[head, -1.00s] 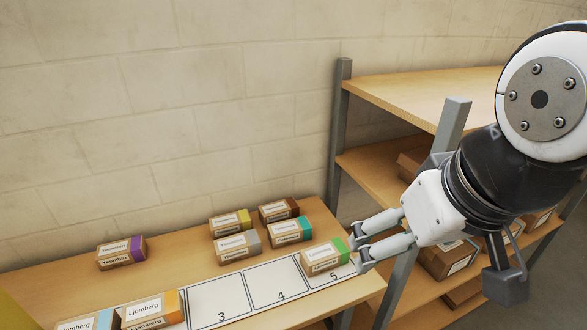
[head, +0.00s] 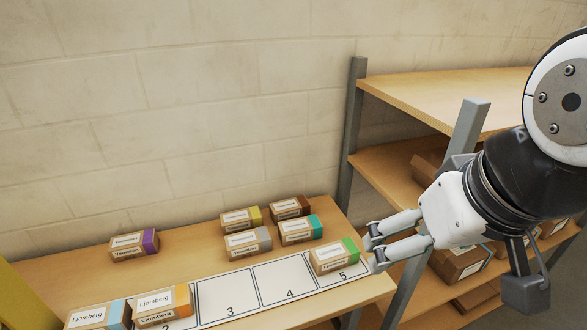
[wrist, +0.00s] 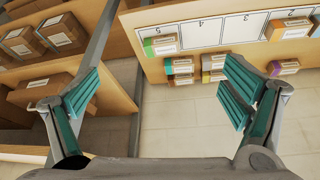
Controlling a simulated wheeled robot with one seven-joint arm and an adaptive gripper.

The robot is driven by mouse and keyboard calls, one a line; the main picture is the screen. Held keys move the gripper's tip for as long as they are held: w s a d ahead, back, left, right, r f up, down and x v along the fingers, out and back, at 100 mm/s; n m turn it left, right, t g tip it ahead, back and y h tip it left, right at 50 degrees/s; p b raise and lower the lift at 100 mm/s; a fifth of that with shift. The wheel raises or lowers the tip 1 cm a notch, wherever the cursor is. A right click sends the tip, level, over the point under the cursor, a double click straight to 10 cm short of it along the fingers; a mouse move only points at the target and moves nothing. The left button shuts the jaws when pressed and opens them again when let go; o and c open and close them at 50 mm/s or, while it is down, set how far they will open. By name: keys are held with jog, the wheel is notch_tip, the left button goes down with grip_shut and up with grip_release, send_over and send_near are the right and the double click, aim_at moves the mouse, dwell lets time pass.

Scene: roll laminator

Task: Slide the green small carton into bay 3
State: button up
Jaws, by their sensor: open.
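The green small carton (head: 334,257), brown with a green end and a white label, sits in bay 5 of the numbered white strip (head: 260,288). Bay 3 (head: 229,296) is empty, and so is bay 4 (head: 289,279). My gripper (head: 374,252) is open and empty at the right end of the carton, close to its green end; I cannot tell whether it touches. In the wrist view the green carton (wrist: 160,45) lies beyond and between the spread fingers (wrist: 160,100), at the strip's bay 5 end.
Blue-ended (head: 98,315) and orange-ended (head: 163,306) cartons stand at the strip's left. Behind the strip are grey (head: 248,242), teal (head: 300,230), yellow (head: 241,219), brown (head: 290,207) and purple (head: 134,245) cartons. A shelving rack (head: 430,92) with grey posts stands at right.

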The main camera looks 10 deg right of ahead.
jog(key=shift+w, duration=0.2)
jog(key=c, duration=0.5)
jog(key=m+g+b, duration=0.5)
jog(key=m+b, duration=0.5)
jog(key=m, duration=0.5)
send_over(337, 250)
notch_tip(337, 250, down, 21)
notch_tip(337, 250, down, 14)
jog(key=shift+d+r+b, duration=0.1)
jog(key=shift+b, duration=0.45)
jog(key=c, duration=1.3)
